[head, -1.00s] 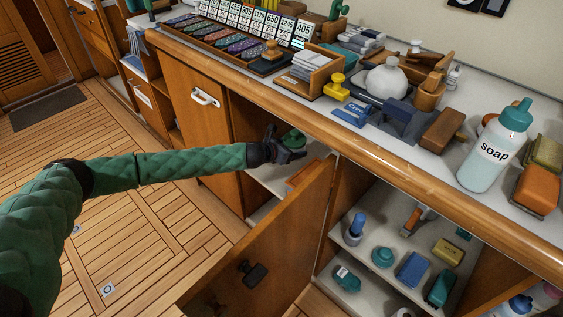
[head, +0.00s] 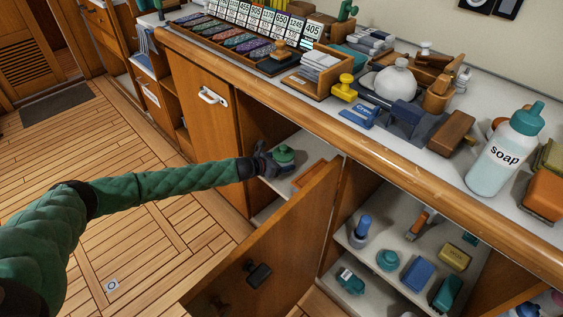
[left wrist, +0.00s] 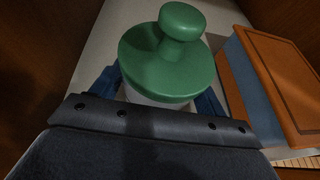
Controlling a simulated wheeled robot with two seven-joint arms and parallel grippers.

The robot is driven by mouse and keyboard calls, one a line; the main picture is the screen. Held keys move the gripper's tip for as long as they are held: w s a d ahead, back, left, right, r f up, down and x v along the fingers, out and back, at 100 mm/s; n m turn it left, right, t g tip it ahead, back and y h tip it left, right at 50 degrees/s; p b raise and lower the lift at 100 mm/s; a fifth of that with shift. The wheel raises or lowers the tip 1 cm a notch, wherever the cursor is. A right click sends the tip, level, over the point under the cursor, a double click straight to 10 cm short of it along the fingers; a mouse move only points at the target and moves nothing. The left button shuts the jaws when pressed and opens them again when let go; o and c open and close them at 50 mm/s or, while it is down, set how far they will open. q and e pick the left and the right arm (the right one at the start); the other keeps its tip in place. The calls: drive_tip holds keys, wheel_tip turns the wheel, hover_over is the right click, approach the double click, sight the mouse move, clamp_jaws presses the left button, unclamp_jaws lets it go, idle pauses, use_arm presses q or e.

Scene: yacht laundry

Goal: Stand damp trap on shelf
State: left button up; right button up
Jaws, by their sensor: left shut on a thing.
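The damp trap, a tub with a green knobbed lid (head: 284,154), is inside the open cupboard at the white shelf (head: 263,190). In the left wrist view its round green lid (left wrist: 170,62) and part of a pale body show between the blue fingers. My left gripper (head: 270,160) is shut on it, and it looks upright. Its base is hidden, so I cannot tell whether it touches the shelf. My right gripper is not in view.
An orange and blue-grey box (left wrist: 270,85) lies just right of the trap. The open wooden door (head: 270,245) stands in front. Another shelf (head: 405,245) at right holds several bottles and boxes. The counter above is crowded.

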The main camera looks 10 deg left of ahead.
use_arm(q)
drive_tip(key=shift+f, duration=0.15)
drive_tip(key=o, duration=1.2)
drive_tip(key=shift+c, duration=0.2)
drive_tip(key=v, duration=1.2)
drive_tip(key=shift+s, duration=0.1)
